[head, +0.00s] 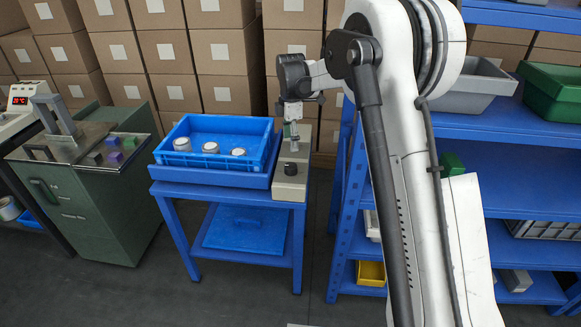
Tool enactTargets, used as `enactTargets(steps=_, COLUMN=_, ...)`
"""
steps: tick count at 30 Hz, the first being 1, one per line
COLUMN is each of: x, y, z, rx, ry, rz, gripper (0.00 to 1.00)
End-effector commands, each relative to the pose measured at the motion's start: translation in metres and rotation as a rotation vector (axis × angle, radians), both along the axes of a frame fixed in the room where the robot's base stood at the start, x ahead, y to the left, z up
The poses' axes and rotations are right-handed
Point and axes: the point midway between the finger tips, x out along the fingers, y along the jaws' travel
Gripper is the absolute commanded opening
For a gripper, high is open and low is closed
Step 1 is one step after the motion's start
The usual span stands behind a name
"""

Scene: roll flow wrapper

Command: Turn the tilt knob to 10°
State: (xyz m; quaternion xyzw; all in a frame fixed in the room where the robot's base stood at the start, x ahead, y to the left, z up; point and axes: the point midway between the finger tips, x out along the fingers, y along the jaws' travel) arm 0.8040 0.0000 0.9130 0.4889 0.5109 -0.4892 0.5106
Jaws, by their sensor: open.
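A small black knob (291,169) stands on a narrow beige unit (288,188) at the right end of a blue table. I cannot read any angle mark or pointer on it, so I cannot tell its setting or be sure that it is the tilt knob. My gripper (294,146) hangs pointing down just above and behind the knob in the picture, and looks apart from it. It is open, with nothing seen between its fingers. The fingers are small here and the exact gap to the knob is unclear.
A blue crate (256,139) with several round pale pieces sits left of the beige unit. A green machine (85,205) stands further left, near a red display (20,101). A blue shelf (508,127) stands to the right. Stacked cartons (225,52) fill the back.

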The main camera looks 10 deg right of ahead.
Motion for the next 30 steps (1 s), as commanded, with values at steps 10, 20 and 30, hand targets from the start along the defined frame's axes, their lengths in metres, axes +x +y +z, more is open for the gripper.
enactTargets(steps=10, x=0.0, y=0.0, z=-0.067, rx=0.0, ry=-0.001, rz=-0.001, gripper=0.56)
enactTargets(steps=20, x=0.0, y=0.0, z=-0.109, rx=0.0, ry=-0.001, rz=-0.002, gripper=0.56)
enactTargets(steps=30, x=0.0, y=0.0, z=-0.115, rx=0.0, ry=-0.001, rz=-0.002, gripper=0.56)
